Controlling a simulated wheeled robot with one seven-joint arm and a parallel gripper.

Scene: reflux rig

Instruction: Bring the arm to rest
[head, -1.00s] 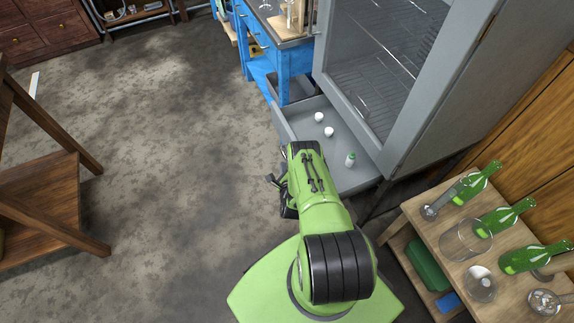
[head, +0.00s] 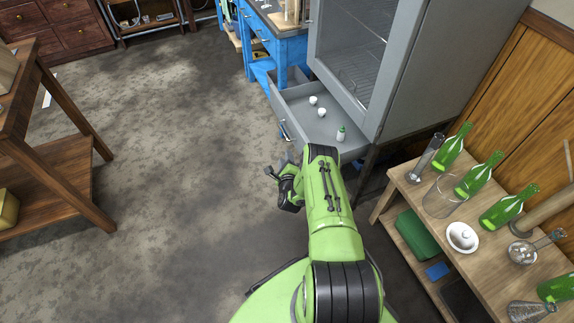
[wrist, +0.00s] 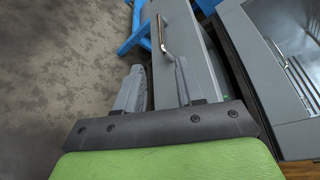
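My arm (head: 330,195) is green and black and reaches forward from the bottom of the head view. My gripper (head: 271,173) is at its far end, over the floor and in front of the open drawer. In the wrist view my gripper (wrist: 157,82) has its two grey fingers spread apart with nothing between them. The grey drawer (head: 290,134) stands open under the glass-doored cabinet (head: 408,70). Its metal handle (wrist: 163,36) shows beyond the fingertips in the wrist view, apart from them.
In the drawer are two small white items (head: 313,100) and a green-capped bottle (head: 341,134). A wooden table (head: 405,190) with green bottles (head: 510,207) and glassware is at the right. A wooden stand (head: 60,150) is at the left. Open floor (head: 170,200) lies between.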

